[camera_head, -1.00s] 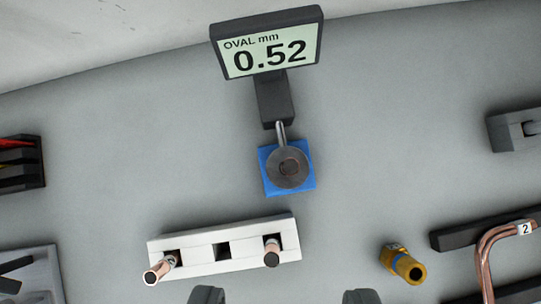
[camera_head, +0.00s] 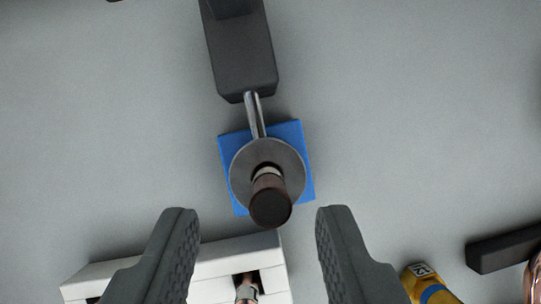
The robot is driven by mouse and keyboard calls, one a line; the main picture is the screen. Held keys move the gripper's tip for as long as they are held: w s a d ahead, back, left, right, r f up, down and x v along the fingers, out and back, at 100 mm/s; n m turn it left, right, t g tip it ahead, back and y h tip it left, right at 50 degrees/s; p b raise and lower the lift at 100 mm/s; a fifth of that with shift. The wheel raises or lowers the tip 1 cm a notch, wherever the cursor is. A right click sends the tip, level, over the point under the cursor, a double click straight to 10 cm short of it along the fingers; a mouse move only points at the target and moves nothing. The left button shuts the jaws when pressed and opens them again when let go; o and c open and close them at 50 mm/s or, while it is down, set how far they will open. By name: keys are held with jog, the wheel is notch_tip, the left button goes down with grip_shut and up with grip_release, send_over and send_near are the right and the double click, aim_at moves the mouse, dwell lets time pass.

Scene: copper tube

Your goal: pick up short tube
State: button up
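A short dark copper tube (camera_head: 270,200) stands in the round grey ring (camera_head: 240,182) of the gauge, over a blue square base (camera_head: 292,135). A pale band shows near its lower part, and its near end faces the camera. My gripper (camera_head: 258,214) is open and empty. Its two dark fingers appear left and right of the tube, with clear gaps on both sides. A second tube (camera_head: 246,290) sits in a slot of the white holder (camera_head: 215,262) at the bottom, partly cut off by the frame edge.
The gauge's dark body (camera_head: 240,60) rises behind the ring, joined by a metal rod (camera_head: 255,115). A yellow fitting with a blue band (camera_head: 430,287) lies at bottom right. A dark bar (camera_head: 505,248) is beyond it. Grey table is clear on both sides of the gauge.

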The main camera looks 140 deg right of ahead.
aim_at(271, 223)
jog(key=x, duration=0.4)
jog(key=shift+w+d+f, duration=0.2)
jog(key=shift+c, duration=0.2)
grip_shut()
jog(key=shift+r, duration=0.1)
